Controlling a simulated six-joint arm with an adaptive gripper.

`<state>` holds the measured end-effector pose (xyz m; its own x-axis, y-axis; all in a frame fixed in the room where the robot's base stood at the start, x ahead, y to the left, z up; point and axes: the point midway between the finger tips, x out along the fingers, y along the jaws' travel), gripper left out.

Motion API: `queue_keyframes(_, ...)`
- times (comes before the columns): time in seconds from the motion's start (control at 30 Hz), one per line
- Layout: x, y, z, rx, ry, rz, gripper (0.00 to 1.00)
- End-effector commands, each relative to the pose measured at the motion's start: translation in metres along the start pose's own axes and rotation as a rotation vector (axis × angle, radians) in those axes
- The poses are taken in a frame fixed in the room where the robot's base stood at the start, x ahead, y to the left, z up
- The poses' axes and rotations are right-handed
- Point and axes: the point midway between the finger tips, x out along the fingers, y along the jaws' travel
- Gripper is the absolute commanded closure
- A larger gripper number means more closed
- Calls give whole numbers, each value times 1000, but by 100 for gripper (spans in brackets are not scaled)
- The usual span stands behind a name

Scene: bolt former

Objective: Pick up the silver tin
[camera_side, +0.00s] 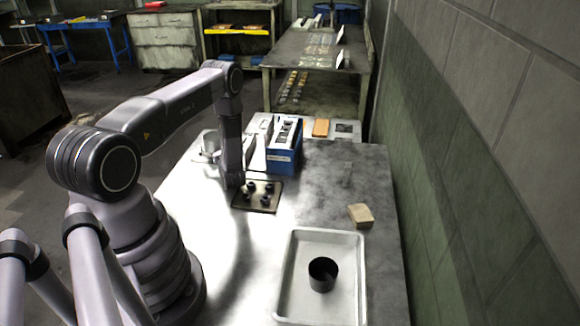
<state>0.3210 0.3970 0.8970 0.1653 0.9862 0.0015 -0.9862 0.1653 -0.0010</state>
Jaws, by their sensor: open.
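A pale, metallic round container (209,143) stands at the table's back left edge, partly hidden behind my arm; it may be the silver tin. My gripper (234,184) points down at the left edge of a dark square plate with several black knobs (257,196). It is open, with nothing visible in it; its fingertips are small and hard to make out.
A white tray (290,285) at the front right holds a dark round cup (323,274). A tan block (360,215) lies behind the tray. A blue bin (284,158) and an orange block (321,127) stand at the back. A wall (480,170) runs along the right. The table's middle right is mostly clear.

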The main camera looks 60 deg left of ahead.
Motion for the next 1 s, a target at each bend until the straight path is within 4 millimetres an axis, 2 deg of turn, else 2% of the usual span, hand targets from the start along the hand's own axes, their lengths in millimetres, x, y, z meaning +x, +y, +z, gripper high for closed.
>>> queue_keyframes(0.1,18,1,0,-1,0,3,0)
queue_keyframes(0.2,26,0,0,0,0,1,0)
queue_keyframes(0.43,27,0,0,2,1,0,0)
queue_keyframes(0.9,27,0,0,1,1,0,60)
queue_keyframes(1.0,27,0,0,1,0,0,69)
